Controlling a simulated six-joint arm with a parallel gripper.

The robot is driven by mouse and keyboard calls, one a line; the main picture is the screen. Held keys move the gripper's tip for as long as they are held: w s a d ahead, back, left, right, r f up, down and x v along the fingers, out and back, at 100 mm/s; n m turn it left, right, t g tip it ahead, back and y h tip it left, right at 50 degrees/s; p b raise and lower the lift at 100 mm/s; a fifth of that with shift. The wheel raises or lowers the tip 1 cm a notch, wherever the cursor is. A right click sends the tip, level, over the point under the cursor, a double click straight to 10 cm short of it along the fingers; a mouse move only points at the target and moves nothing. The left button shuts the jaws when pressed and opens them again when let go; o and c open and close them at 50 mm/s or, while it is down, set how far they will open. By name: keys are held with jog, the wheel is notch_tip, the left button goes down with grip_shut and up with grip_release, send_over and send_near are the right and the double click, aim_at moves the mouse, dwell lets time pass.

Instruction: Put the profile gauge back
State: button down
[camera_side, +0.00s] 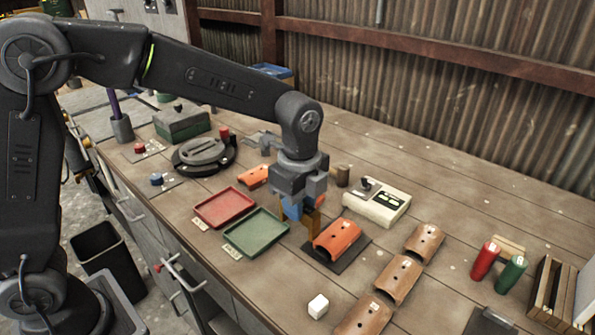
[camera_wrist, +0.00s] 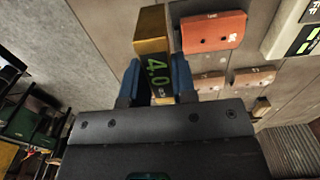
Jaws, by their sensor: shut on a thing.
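My gripper (camera_side: 297,208) is above the bench, just left of an orange curved tile (camera_side: 337,234) on a dark pad (camera_side: 352,254). In the wrist view, its two blue fingers (camera_wrist: 155,85) are shut on a brass-coloured block marked 4.0, which I take to be the profile gauge (camera_wrist: 152,52). The gauge (camera_side: 288,221) is partly hidden by the fingers in the side view, between the green tray and the orange tile. I cannot tell if its lower end touches the bench. The orange tile also shows in the wrist view (camera_wrist: 213,32), beside the gauge.
A red tray (camera_side: 224,207) and a green tray (camera_side: 256,233) lie left of my gripper. A white device (camera_side: 377,203) stands behind the orange tile. Several brown tiles (camera_side: 397,279) lie at the front right, near a white cube (camera_side: 318,306). Red (camera_side: 485,261) and green (camera_side: 511,274) cylinders stand at right.

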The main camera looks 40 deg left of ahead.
jog(key=shift+s+d+f, duration=0.65)
jog(key=shift+s+f, duration=0.25)
jog(key=shift+f, duration=0.45)
jog(key=shift+s+d+f, duration=0.65)
jog(key=shift+s+f, duration=0.2)
jog(key=shift+f, duration=0.45)
jog(key=shift+s+d+f, duration=0.65)
jog(key=shift+s+f, duration=0.25)
jog(key=shift+f, duration=0.45)
jog(key=c, duration=0.8)
grip_release()
jog(key=shift+c, duration=0.2)
notch_tip(320, 180, up, 14)
jog(key=shift+f, duration=0.1)
